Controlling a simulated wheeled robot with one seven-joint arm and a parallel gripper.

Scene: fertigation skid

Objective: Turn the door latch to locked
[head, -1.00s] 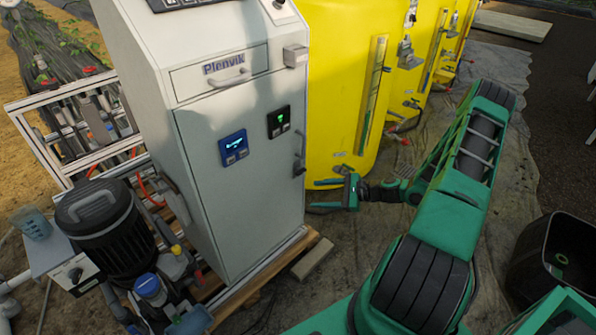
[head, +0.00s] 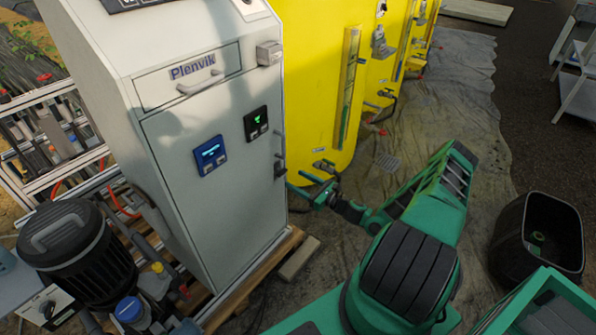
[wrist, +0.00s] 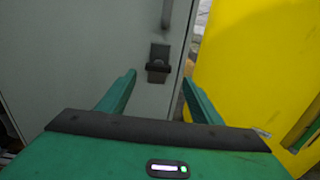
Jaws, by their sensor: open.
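The door latch (head: 279,169) is a small dark handle on a plate near the right edge of the grey cabinet door (head: 215,205), below a vertical pull handle. In the wrist view the latch (wrist: 158,68) lies ahead, its dark lever roughly horizontal, between and beyond my fingertips. My gripper (head: 311,191) is open and empty, just right of the latch in the head view. In the wrist view the fingers of my gripper (wrist: 160,85) point at the door and appear apart from the latch.
A yellow tank (head: 320,80) stands close to the right of the cabinet. A black bin (head: 538,236) stands at the right. A black motor (head: 75,245) and pipework are at the lower left. The cabinet stands on a wooden pallet (head: 262,266).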

